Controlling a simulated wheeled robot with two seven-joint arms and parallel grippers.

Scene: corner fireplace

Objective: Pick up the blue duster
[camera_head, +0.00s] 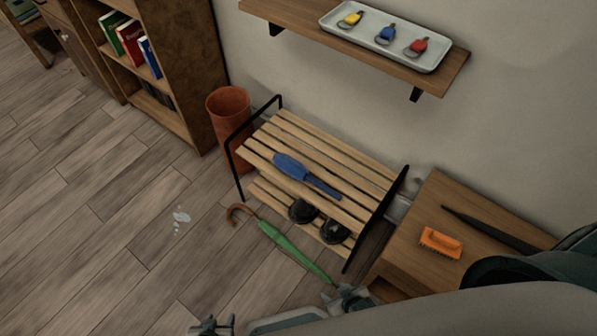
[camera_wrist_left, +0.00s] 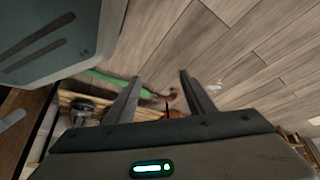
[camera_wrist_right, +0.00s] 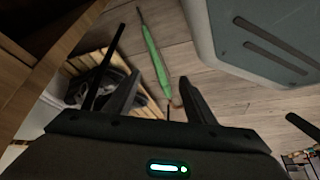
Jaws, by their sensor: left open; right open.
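The blue duster (camera_head: 292,168) lies on the top slats of a wooden shoe rack (camera_head: 345,172), its blue head toward the left and its thinner handle toward the lower right. I cannot make it out in either wrist view. My left gripper (camera_head: 212,326) is at the bottom edge of the head view, away from the rack; it is open and empty in the left wrist view (camera_wrist_left: 160,77). My right gripper (camera_head: 350,298) is below the rack's near right end in the picture, apart from the duster; it is open and empty in the right wrist view (camera_wrist_right: 160,76).
A green umbrella (camera_head: 290,248) lies on the floor before the rack. Black shoes (camera_head: 334,231) sit on its lower shelf. A terracotta bin (camera_head: 229,103) stands behind left. A wooden table (camera_head: 415,215) right holds an orange brush (camera_head: 440,242). A wall shelf (camera_head: 452,72) overhangs behind. Left floor is mostly clear.

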